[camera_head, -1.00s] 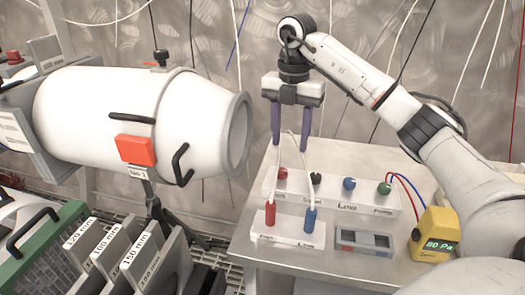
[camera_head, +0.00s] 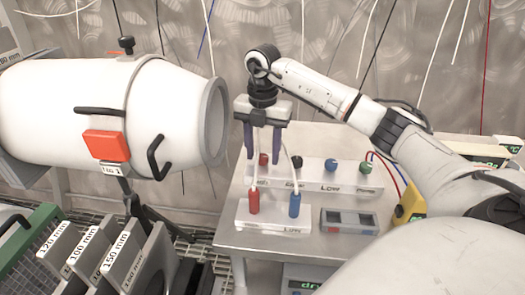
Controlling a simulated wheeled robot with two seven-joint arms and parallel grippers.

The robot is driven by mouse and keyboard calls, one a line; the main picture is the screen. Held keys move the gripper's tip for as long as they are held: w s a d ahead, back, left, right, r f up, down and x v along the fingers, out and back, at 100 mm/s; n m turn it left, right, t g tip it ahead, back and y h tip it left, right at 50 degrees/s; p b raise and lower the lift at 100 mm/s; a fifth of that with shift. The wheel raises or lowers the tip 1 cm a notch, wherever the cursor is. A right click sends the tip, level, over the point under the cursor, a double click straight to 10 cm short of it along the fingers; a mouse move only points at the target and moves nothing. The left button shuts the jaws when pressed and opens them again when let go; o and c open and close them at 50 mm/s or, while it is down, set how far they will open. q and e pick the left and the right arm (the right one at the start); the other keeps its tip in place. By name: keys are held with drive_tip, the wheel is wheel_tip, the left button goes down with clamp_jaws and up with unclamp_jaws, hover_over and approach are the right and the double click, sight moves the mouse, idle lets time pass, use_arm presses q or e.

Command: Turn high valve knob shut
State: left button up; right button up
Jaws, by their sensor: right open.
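A long white panel (camera_head: 330,182) with a row of knobs sits on the steel table. It has a red knob (camera_head: 264,159), a black knob (camera_head: 296,162), a blue knob (camera_head: 331,165) and a green knob (camera_head: 365,167). Their small labels are too blurred to read, so I cannot tell which is the high valve knob. My right gripper (camera_head: 263,156) points down with its purple fingers open. The red knob appears between the fingertips in the picture; I cannot tell whether they touch it. My left gripper is out of view.
In front stands a smaller white block (camera_head: 272,221) with red and blue plugs and white cables rising near my right gripper. A grey meter (camera_head: 348,221) lies beside it. A white cylinder (camera_head: 60,100) is at left. A yellow gauge (camera_head: 408,205) is partly behind my arm.

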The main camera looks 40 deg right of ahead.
drive_tip(key=shift+c, duration=0.6)
drive_tip(key=c, duration=0.9)
drive_tip(key=shift+c, duration=0.2)
